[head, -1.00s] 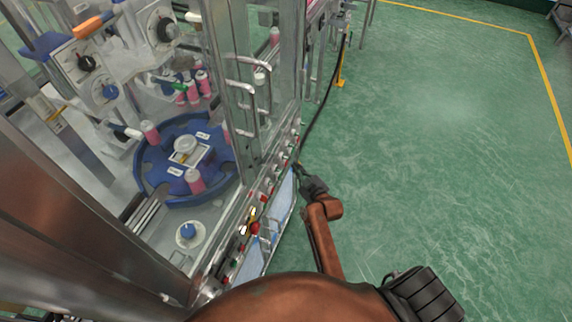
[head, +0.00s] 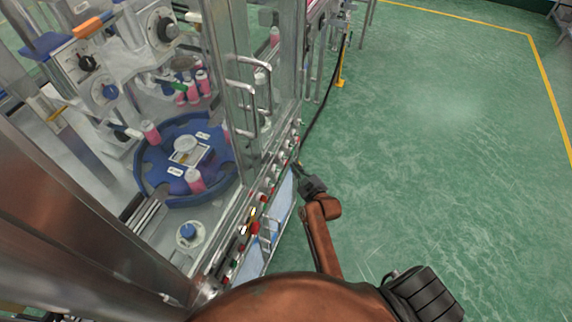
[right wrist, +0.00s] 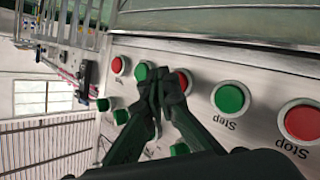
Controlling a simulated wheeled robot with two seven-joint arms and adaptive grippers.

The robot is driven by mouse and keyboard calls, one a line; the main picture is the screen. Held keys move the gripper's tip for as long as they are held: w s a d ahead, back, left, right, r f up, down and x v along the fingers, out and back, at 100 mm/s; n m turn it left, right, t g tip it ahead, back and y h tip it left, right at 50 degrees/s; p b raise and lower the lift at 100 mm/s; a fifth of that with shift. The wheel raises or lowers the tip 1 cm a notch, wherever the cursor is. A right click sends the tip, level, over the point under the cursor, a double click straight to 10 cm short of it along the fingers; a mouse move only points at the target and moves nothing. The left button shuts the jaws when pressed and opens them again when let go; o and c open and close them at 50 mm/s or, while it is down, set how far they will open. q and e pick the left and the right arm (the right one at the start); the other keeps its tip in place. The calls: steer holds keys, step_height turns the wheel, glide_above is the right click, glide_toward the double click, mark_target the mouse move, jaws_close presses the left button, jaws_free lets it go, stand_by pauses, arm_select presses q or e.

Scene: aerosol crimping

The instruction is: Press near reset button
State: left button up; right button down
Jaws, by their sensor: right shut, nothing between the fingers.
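My right gripper (head: 299,165) is at the button panel (head: 263,192) on the front of the machine. In the right wrist view its dark fingers (right wrist: 166,84) are shut, with nothing between them. The fingertips lie over the panel between a green button (right wrist: 141,72) and a red button (right wrist: 181,80), which they partly cover. I cannot tell whether they touch either one. Further right are a green button (right wrist: 230,98) labelled "Step" and a red button (right wrist: 300,121) labelled "Stop". No reset label is readable. My left gripper is not in view.
Another red button (right wrist: 117,65) and several green ones (right wrist: 121,116) sit around the fingers. Door handles (head: 250,105) stick out from the glass machine front above the panel. A blue turntable (head: 155,178) with pink cans is inside. The green floor (head: 440,130) to the right is clear.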

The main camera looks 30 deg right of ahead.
steer(key=shift+w, duration=0.1)
stand_by(0.5)
steer(key=shift+w+a, duration=0.25)
steer(key=shift+a, duration=0.05)
steer(key=shift+w+a+p, duration=0.25)
steer(key=shift+w+p, duration=0.1)
stand_by(0.9)
steer(key=shift+s+d, duration=0.1)
steer(key=shift+s+d+p, duration=0.45)
steer(key=shift+s, duration=0.1)
steer(key=shift+s+d+p, duration=0.85)
steer(key=shift+s+d, duration=0.75)
steer(key=shift+s, duration=0.3)
